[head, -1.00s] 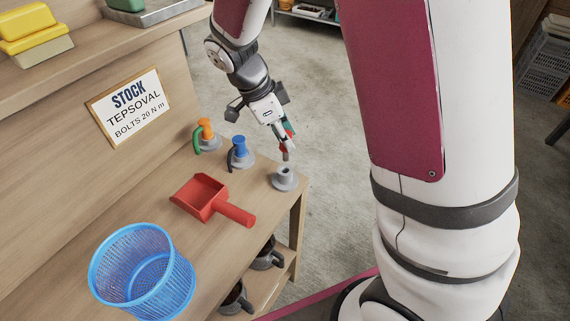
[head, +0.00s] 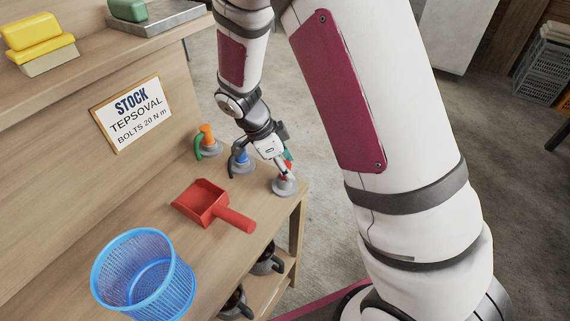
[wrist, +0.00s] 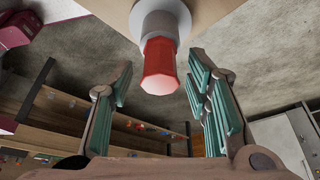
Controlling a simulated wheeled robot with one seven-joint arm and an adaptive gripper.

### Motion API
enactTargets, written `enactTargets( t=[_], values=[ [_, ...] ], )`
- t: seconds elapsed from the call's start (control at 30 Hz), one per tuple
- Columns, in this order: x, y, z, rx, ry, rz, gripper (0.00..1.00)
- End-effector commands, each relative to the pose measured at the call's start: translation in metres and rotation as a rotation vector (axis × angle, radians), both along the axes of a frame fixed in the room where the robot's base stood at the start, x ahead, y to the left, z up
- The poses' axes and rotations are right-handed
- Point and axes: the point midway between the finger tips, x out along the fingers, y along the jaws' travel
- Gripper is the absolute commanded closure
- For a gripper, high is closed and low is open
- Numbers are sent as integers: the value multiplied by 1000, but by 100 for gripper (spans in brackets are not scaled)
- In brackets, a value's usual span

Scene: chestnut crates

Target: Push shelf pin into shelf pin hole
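The shelf pin with a red, faceted head (wrist: 160,68) stands in line with a grey round socket (wrist: 168,22) in the wrist view. A pale section shows between the red head and the flange; how deep the pin sits is hidden. In the head view the grey socket (head: 284,187) is at the table's right corner, and my gripper (head: 287,168) is right above it, largely covering the pin. In the wrist view my gripper (wrist: 160,88) has its teal-padded fingers apart on both sides of the red head, with a visible gap at each side.
A blue pin (head: 238,150) and an orange pin (head: 207,133) stand in grey bases left of the socket. A red dustpan (head: 205,199) and a blue mesh basket (head: 143,275) lie nearer on the wooden table. A sign (head: 132,112) hangs on the back panel.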

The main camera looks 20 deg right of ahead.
Motion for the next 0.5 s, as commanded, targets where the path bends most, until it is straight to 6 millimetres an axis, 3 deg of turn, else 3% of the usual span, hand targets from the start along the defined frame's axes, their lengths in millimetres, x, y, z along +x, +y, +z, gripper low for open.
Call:
enactTargets(
  t=[0.5],
  values=[
    [1, 1, -3, 1, -2, 2, 53]
  ],
)
